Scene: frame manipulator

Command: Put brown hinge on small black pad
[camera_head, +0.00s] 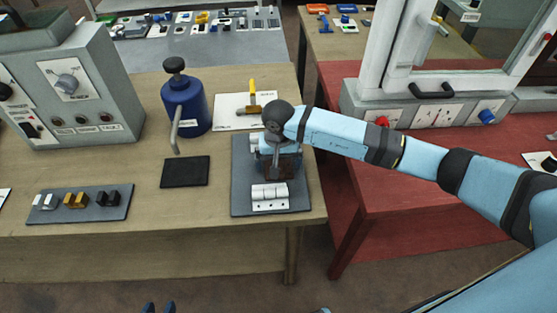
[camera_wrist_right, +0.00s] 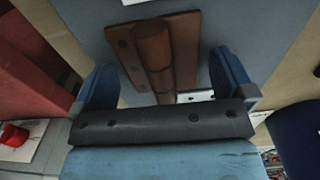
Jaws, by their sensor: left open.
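The brown hinge (camera_head: 290,171) lies on the larger dark grey pad (camera_head: 241,198) at the table's right side, partly hidden by my right gripper (camera_head: 276,160). In the right wrist view the brown hinge (camera_wrist_right: 154,50) shows its barrel and screw-holed plates between the two blue fingers of my right gripper (camera_wrist_right: 163,65). The fingers are spread, with gaps to the barrel on both sides. The small black pad (camera_head: 185,172) lies bare to the left. My left gripper (camera_head: 158,308) shows only its two separated fingertips at the bottom edge, empty.
A silver hinge (camera_head: 270,196) lies in front of the brown one on the grey pad. A blue bottle-like device (camera_head: 185,105) stands behind the black pad. Bare table surrounds the black pad.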

